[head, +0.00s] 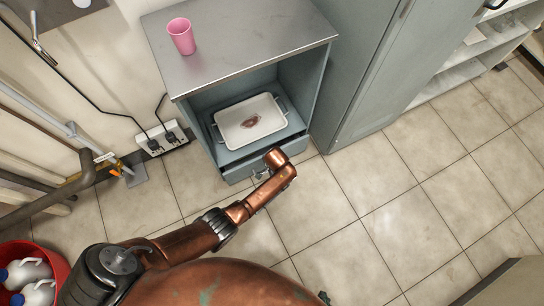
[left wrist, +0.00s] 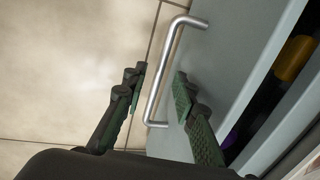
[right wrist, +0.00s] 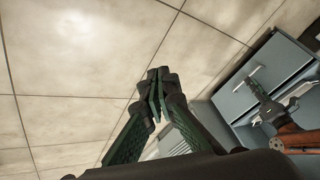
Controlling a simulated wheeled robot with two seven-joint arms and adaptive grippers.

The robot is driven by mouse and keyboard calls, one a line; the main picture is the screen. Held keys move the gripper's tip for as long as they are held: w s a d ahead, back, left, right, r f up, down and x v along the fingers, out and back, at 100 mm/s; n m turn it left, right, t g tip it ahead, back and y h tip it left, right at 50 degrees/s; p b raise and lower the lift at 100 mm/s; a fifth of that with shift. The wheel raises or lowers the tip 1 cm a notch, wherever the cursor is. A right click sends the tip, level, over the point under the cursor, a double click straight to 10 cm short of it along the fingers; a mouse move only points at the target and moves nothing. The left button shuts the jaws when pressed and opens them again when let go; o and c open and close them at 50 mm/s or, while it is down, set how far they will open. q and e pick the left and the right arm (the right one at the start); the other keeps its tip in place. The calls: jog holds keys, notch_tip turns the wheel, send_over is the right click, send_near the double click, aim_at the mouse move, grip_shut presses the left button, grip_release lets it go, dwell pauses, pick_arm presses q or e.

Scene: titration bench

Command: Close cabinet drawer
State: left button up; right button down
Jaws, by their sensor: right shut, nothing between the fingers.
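The grey-blue cabinet drawer (head: 238,173) is low in the cabinet (head: 312,85) and stands out from it, partly open. Its silver bar handle (left wrist: 164,72) shows in the left wrist view. My left gripper (left wrist: 158,80) is open, with a finger on either side of the handle bar; I see no clear contact. In the head view my left arm's copper wrist partly covers the drawer front and handle. My right gripper (right wrist: 157,86) is shut and empty over the floor, away from the drawer. Only a dark tip shows at the head view's bottom edge.
A pink cup (head: 181,36) stands on the cabinet top. A white tray (head: 228,124) with a brownish mark or item sits in the open compartment. A power strip (head: 162,138) is on the left, and a red bucket with bottles (head: 62,263) at bottom left. Tiled floor in front is clear.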

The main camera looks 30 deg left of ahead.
pick_arm(q)
jog(key=shift+w+a+f+b, duration=0.15)
jog(key=shift+f+b, duration=0.15)
jog(key=shift+f, duration=0.45)
jog(key=shift+c, duration=0.2)
grip_shut()
